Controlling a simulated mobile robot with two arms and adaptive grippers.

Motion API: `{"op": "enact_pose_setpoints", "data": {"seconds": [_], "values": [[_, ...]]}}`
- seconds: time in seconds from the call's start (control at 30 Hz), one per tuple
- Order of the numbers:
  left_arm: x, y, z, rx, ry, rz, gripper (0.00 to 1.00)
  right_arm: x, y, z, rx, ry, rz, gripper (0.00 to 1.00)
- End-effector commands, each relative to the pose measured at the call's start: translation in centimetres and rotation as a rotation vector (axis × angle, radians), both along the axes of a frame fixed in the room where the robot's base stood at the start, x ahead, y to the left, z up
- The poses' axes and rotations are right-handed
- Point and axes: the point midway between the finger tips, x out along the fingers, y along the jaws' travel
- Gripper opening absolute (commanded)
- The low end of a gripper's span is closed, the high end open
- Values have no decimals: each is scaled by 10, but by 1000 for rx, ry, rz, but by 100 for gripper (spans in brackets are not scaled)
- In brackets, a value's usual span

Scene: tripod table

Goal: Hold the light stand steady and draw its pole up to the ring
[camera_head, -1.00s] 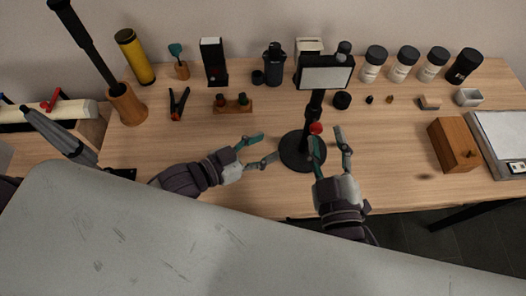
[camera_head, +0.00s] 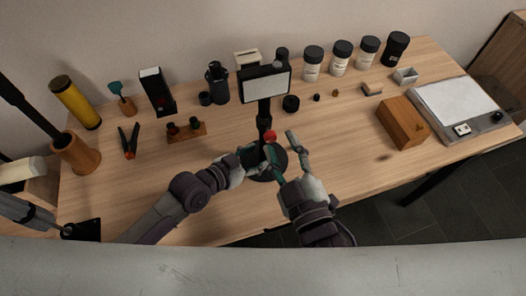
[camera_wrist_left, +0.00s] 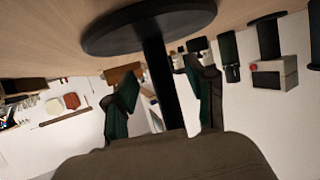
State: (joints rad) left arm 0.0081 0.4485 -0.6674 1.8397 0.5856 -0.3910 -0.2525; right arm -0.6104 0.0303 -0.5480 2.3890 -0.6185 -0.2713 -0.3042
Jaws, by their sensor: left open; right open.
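The light stand has a pale lamp panel (camera_head: 264,86) on a dark pole with a red knob (camera_head: 270,136). Its round dark base (camera_head: 280,158) stands on the table and also shows in the left wrist view (camera_wrist_left: 150,28). My left gripper (camera_head: 258,160) is low at the pole, partly hidden in the head view. In the left wrist view my left gripper (camera_wrist_left: 164,92) is open, with the pole (camera_wrist_left: 160,78) between its fingers. My right gripper (camera_head: 281,142) is open beside the red knob, its left finger near the pole. I cannot make out a ring on the pole.
The wooden table (camera_head: 345,175) is clear in front of the stand. A wooden box (camera_head: 403,122) and a scale-like tray (camera_head: 455,105) stand at right.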

Motion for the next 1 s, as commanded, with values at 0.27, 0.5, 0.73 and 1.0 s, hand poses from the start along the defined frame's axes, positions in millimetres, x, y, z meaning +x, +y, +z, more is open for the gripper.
{"op": "enact_pose_setpoints", "data": {"seconds": [0.27, 0.5, 0.73, 1.0], "values": [[19, -20, -11, 1, -1, 0, 56, 0, 0, 0, 0, 0, 0, 42], [21, -22, -12, 1, -1, 0, 56, 0, 0, 0, 0, 0, 0, 42], [20, -22, -12, 1, -1, 0, 34, 0, 0, 0, 0, 0, 0, 42], [20, -21, -12, 0, 0, 0, 0, 0, 0, 0, 0, 0, 0, 42]]}}
